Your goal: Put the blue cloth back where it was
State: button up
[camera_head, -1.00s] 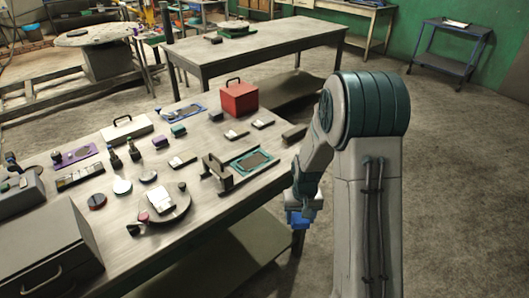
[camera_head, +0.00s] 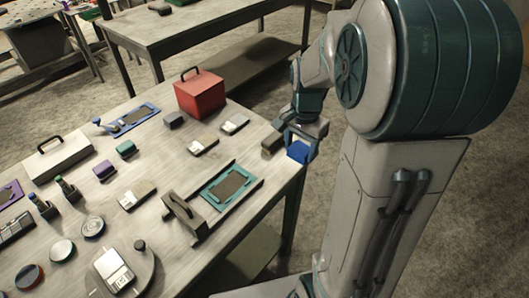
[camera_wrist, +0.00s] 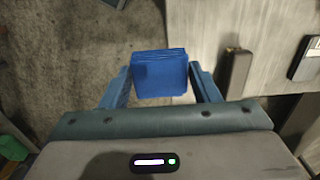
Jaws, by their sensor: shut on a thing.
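The blue cloth (camera_head: 298,151) is a small folded block shape held in my gripper (camera_head: 301,146) at the right edge of the near workbench (camera_head: 160,245). In the wrist view the cloth (camera_wrist: 160,76) sits between the two blue fingers of my gripper (camera_wrist: 160,84), which are shut on its sides. Below it the wrist view shows floor on the left and the pale bench top on the right. The place where the cloth lay before cannot be told from these frames.
A dark block (camera_head: 272,143) lies at the bench edge, left of my gripper. A teal-framed tray (camera_head: 208,200), a red box (camera_head: 200,95), a blue tray (camera_head: 111,127) and small cases stand on the bench. Bare bench top shows between the teal tray and the right edge.

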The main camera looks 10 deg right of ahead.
jog(key=p, duration=0.1)
send_over(267, 165)
notch_tip(267, 165, down, 6)
jog(key=shift+s, duration=0.1)
jog(key=shift+f+p, duration=0.5)
jog(key=shift+f, duration=1.55)
jog(key=shift+f, duration=0.2)
jog(key=o, duration=0.9)
